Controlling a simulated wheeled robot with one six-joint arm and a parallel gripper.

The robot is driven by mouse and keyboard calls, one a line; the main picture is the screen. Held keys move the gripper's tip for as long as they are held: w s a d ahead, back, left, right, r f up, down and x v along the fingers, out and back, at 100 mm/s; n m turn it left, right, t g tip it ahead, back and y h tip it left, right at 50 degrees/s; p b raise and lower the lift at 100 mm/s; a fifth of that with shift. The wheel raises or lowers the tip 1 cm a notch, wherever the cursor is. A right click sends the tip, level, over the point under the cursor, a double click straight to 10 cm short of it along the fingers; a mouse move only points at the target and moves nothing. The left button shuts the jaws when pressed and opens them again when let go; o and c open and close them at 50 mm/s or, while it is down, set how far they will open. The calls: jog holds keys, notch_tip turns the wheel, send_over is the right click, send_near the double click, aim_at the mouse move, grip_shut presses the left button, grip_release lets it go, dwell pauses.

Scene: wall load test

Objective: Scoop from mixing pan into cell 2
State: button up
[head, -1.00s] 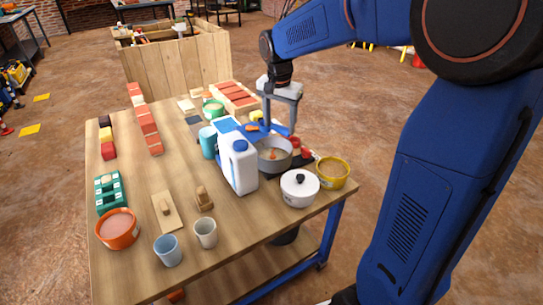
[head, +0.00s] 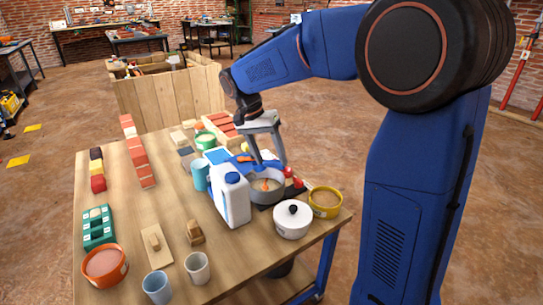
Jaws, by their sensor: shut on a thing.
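The grey mixing pan (head: 268,191) stands near the right side of the wooden table, with a small orange piece showing inside it. My gripper (head: 270,162) is over the pan's back rim, fingers pointing down. It is shut on a blue tool, seemingly a scoop, which is small and partly hidden by the fingers. I cannot tell whether the tool touches the pan or carries anything. A green tray with pale cells (head: 98,240) lies at the table's left edge; its cell numbers are too small to read.
A white jug (head: 232,203) stands just left of the pan. A white lidded pot (head: 292,220) and a yellow tub (head: 325,202) are to the right. An orange bowl (head: 105,266) and two cups (head: 157,287) (head: 196,268) are at the front. Bricks (head: 139,152) line the left-back.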

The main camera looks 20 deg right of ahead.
jog(key=shift+w+a+f+g+h, duration=0.35)
jog(key=shift+f+g+h, duration=0.15)
jog(key=shift+h, duration=0.1)
jog(key=shift+s+d+f, duration=0.1)
jog(key=shift+f, duration=3.1)
jog(key=shift+c, duration=1)
jog(key=shift+s+f, duration=0.1)
jog(key=shift+f, duration=0.05)
jog(key=shift+r, duration=4.35)
